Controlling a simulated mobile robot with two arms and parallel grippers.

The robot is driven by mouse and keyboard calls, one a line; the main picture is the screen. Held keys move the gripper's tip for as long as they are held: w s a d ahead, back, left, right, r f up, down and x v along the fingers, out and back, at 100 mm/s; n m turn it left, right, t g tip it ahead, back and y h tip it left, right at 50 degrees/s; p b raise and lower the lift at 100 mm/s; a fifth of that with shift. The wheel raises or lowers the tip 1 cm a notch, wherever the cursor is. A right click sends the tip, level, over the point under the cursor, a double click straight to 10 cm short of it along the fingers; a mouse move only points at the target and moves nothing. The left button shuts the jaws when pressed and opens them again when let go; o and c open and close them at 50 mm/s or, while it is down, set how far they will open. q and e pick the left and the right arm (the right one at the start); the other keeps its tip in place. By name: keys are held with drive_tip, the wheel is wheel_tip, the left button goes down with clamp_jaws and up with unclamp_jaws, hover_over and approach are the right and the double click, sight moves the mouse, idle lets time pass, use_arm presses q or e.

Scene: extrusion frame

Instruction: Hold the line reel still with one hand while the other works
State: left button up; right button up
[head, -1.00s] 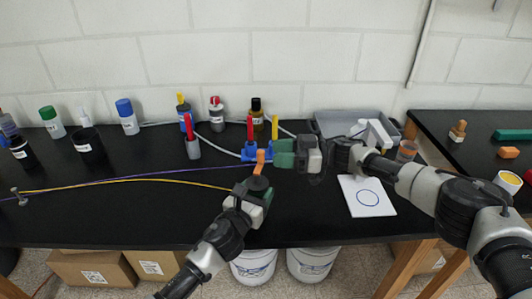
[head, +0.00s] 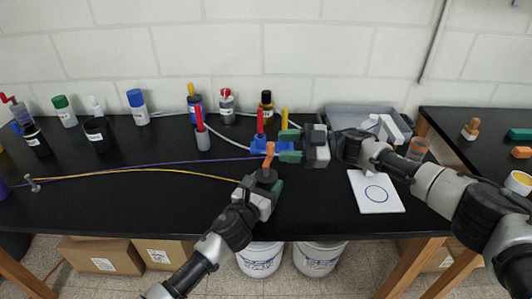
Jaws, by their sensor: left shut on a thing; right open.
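The line reel appears to be the dark round piece (head: 267,175) with an orange handle (head: 269,155) standing up from it. My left gripper (head: 268,184) is shut on it near the middle of the table; the jaws hide much of it. A yellow line (head: 150,171) runs from a small post (head: 33,184) at the left to the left gripper. A purple line (head: 150,164) runs above it towards the blue holder (head: 266,147). My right gripper (head: 291,145) is open, its green fingers apart beside the blue holder, just behind the reel. I cannot tell whether they touch the holder.
Red and yellow upright handles stand at the blue holder. Several bottles, such as a blue-capped one (head: 138,107), line the back. A grey tray (head: 345,112) and a white card with a circle (head: 377,191) are at the right. The front left tabletop (head: 110,215) is clear.

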drive_tip(key=s+a+n, duration=0.2)
drive_tip(key=s+n, duration=0.1)
drive_tip(key=n, duration=0.6)
drive_tip(key=n+t+h, duration=0.3)
drive_tip(key=n+t, duration=0.6)
drive_tip(key=n, duration=0.7)
approach(268, 159)
wheel_tip(268, 159, up, 3)
drive_tip(key=w, duration=0.1)
drive_tip(key=x, duration=1.1)
drive_tip(key=shift+w+t, duration=0.3)
drive_tip(key=shift+w, duration=0.25)
